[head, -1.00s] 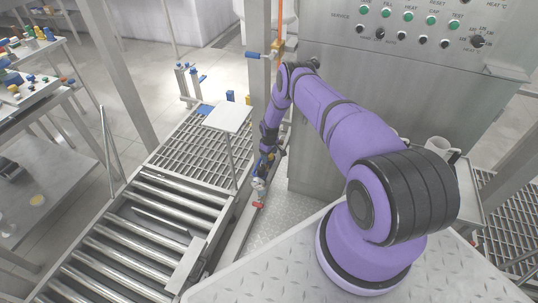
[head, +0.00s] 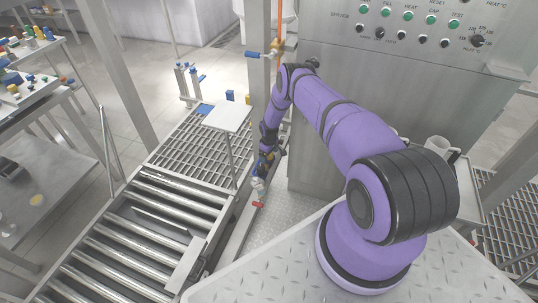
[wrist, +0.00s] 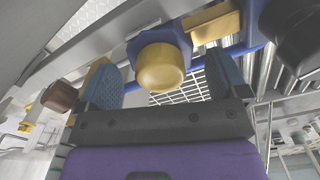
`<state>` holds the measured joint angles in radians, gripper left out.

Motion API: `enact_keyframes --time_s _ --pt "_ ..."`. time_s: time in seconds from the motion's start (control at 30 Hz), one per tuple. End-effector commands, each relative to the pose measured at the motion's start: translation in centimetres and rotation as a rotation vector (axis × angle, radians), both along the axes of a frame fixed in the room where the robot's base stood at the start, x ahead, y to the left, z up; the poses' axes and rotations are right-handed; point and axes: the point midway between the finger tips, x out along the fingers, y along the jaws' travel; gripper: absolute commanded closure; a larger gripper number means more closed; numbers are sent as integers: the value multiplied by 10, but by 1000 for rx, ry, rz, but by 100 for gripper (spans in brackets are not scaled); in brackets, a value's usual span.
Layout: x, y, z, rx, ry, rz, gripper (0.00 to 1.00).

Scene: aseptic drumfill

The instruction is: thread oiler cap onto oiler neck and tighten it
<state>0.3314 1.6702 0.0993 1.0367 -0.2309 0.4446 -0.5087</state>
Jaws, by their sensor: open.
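My gripper (wrist: 163,72) is open in the wrist view, with one blue-padded finger on each side. A rounded brass-coloured cap (wrist: 160,70) lies between the fingers, in front of a blue hexagonal collar (wrist: 184,36). Gaps show on both sides of the cap, so the fingers look apart from it. I take it for the oiler cap, but cannot tell whether it is threaded onto a neck. In the head view my gripper (head: 265,162) is small and dark, just above a pale fitting with a red base (head: 258,204). The oiler neck is not clearly visible.
A roller conveyor (head: 150,222) and grating (head: 190,150) lie left of the gripper, with a small raised plate (head: 228,117) close by. The steel control cabinet (head: 385,90) stands to the right. A brown knob (wrist: 60,96) and a dark round part (wrist: 292,30) flank the gripper.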

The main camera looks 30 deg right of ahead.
Motion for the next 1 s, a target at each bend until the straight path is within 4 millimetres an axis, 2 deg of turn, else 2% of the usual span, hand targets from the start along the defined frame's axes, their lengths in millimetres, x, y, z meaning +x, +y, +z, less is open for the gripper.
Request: enact_keyframes --time_s 0.27,0.43,0.8,1.0 --pt "0 0 0 0 0 0 6" --pt "1 0 10 -1 -1 0 6" --pt "1 0 70 -1 -1 0 6" --pt "1 0 96 -1 -1 0 6"
